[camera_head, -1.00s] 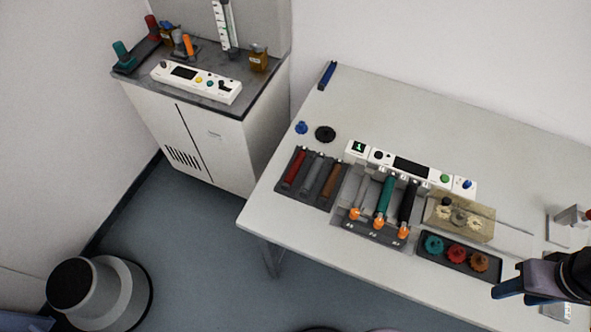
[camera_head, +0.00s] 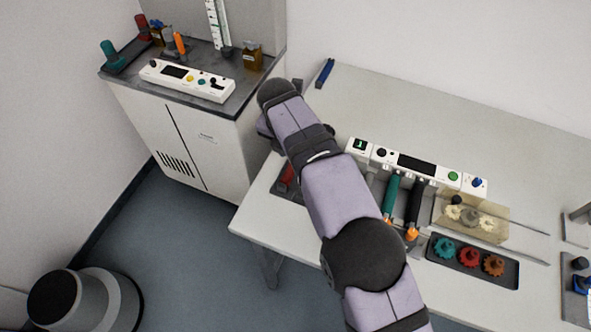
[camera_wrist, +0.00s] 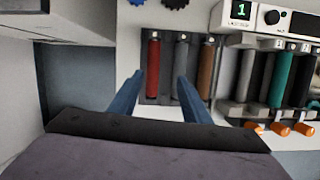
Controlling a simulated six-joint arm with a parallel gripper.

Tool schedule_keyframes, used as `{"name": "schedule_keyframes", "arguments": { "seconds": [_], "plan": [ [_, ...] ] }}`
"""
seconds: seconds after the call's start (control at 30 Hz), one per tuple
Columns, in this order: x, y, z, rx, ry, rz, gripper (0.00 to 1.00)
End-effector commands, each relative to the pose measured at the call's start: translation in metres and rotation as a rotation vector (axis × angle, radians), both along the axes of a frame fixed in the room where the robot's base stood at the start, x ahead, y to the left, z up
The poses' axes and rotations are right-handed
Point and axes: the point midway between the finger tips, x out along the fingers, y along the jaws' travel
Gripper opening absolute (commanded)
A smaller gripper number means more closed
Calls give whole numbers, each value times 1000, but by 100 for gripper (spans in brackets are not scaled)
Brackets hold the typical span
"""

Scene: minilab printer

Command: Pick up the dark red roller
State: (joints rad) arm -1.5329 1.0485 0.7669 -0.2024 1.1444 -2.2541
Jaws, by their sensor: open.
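The dark red roller (camera_wrist: 153,68) lies in the left slot of a dark tray (camera_wrist: 168,98), left of a grey roller (camera_wrist: 181,66) and a brown roller (camera_wrist: 206,68), in the wrist view. In the head view only a small part of the dark red roller (camera_head: 286,178) shows beside my arm. My gripper (camera_wrist: 157,84) is open and empty. Its two blue fingers point toward the tray, with the dark red and grey rollers between their tips in the picture. I cannot tell its height above them. In the head view my arm hides the fingers.
Right of the tray, a printer unit (camera_head: 416,165) holds a teal roller (camera_head: 390,195) and a black roller (camera_head: 414,200) with orange ends. A gear tray (camera_head: 508,272) is further right. A white cabinet (camera_head: 190,135) stands left of the table.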

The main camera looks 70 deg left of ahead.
Motion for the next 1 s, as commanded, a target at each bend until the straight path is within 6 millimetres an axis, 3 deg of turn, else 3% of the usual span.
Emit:
{"name": "schedule_keyframes", "arguments": {
  "seconds": [0.17, 0.77, 1.0],
  "plan": [
    [-17, 6, -4, -4, -14, 75, 44],
    [-11, 11, -29, -5, -13, 71, 44],
    [-4, 15, -52, -5, -14, 71, 44]
  ]
}}
